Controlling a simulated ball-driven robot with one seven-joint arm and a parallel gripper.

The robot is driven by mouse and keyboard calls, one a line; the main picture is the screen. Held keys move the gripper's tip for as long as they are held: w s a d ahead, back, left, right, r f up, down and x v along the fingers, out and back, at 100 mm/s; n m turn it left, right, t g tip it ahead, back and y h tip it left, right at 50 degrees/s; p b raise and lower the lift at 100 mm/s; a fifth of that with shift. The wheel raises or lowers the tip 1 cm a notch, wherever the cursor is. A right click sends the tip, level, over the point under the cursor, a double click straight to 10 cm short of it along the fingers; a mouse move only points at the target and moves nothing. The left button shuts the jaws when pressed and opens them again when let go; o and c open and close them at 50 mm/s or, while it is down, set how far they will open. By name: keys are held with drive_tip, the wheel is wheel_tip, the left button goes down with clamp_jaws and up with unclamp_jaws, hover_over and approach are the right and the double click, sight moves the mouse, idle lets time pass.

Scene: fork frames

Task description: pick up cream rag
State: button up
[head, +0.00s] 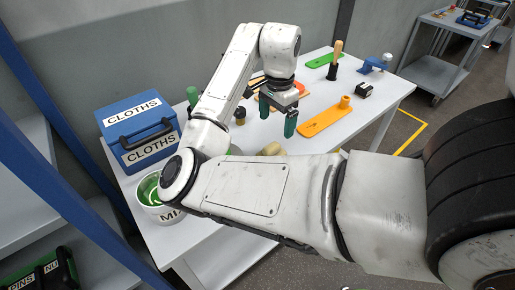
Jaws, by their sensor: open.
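A cream, crumpled-looking thing (272,149), which looks like the cream rag, lies on the white table (365,112) just above my forearm in the picture. My arm hides its lower part. My gripper (277,126) hangs over the table with its two green-tipped fingers pointing down. It is open, with nothing visible between the fingers. It shows a little above the cream thing in the picture; how high it is over the table I cannot tell.
A blue CLOTHS box (122,117) and a white bucket with green inside (150,190) stand at the left. An orange board (322,120), a black block (363,90), a blue tool (374,64) and a wooden-handled brush (335,58) are to the right. A blue post (70,140) rises at left.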

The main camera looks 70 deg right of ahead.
sight(272, 145)
drive_tip(key=f, duration=1)
drive_tip(key=shift+w+f+p, duration=0.35)
drive_tip(key=shift+w, duration=0.05)
drive_tip(key=c, duration=1.1)
drive_tip(key=shift+c, duration=0.2)
drive_tip(key=shift+r, duration=0.5)
wheel_tip(272, 145, up, 2)
drive_tip(key=shift+r+b, duration=0.1)
drive_tip(key=shift+b, duration=0.25)
drive_tip(key=s+r, duration=1)
drive_tip(key=s, duration=0.4)
drive_tip(key=shift+a+p, duration=0.2)
drive_tip(key=shift+p, duration=0.25)
